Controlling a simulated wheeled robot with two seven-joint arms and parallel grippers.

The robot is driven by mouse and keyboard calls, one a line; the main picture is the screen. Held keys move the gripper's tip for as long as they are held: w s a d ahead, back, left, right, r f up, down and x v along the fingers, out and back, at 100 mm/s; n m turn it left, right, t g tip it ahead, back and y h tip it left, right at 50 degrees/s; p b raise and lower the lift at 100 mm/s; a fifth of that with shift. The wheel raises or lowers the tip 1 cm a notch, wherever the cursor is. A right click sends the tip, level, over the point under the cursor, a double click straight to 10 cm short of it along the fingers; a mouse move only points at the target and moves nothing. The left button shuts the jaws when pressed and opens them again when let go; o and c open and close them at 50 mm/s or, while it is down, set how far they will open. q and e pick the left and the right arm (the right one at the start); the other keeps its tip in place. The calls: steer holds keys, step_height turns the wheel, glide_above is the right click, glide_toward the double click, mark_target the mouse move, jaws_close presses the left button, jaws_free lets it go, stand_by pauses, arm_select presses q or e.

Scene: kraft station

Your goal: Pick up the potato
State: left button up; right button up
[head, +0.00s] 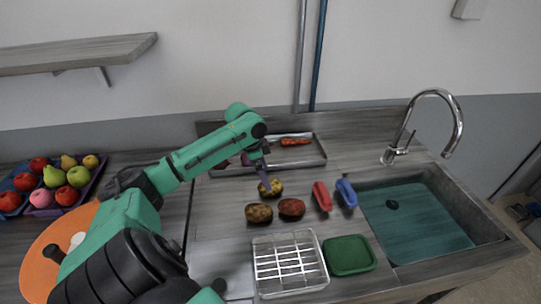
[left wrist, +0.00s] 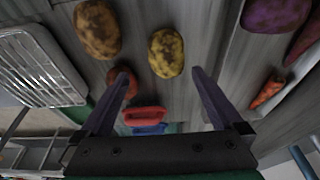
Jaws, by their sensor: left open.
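A yellow, brown-speckled potato (head: 272,188) lies on the grey counter, just below my left gripper (head: 262,172). In the left wrist view the same yellow potato (left wrist: 166,52) lies a little beyond the open fingertips (left wrist: 161,75), roughly centred between them, with nothing held. A brown potato (head: 259,213) and a reddish potato (head: 291,207) lie nearer the front of the counter. The left wrist view also shows the brown potato (left wrist: 97,29) and the reddish potato (left wrist: 123,85), partly hidden by a finger. My right gripper is out of view.
A tray (head: 318,160) with a carrot (head: 295,141) stands behind. A wire rack in a clear tray (head: 258,270), a green sponge-like pad (head: 349,255), red (head: 321,196) and blue (head: 346,192) brushes and a sink (head: 480,225) lie around. A fruit crate (head: 95,180) stands left.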

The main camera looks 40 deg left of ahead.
arm_select(q)
steer(key=x, duration=0.2)
steer(key=p+x, duration=0.1)
steer(key=x, duration=0.1)
steer(key=a+p+x, duration=0.1)
steer(key=x, duration=0.2)
steer(key=shift+w+f, duration=0.1)
steer(key=shift+f, duration=0.15)
steer(key=shift+c, duration=0.6)
steer(key=c, duration=1.3)
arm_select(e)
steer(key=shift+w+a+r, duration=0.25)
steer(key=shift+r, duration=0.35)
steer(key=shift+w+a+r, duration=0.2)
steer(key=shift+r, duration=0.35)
arm_select(q)
steer(key=shift+r, duration=0.1)
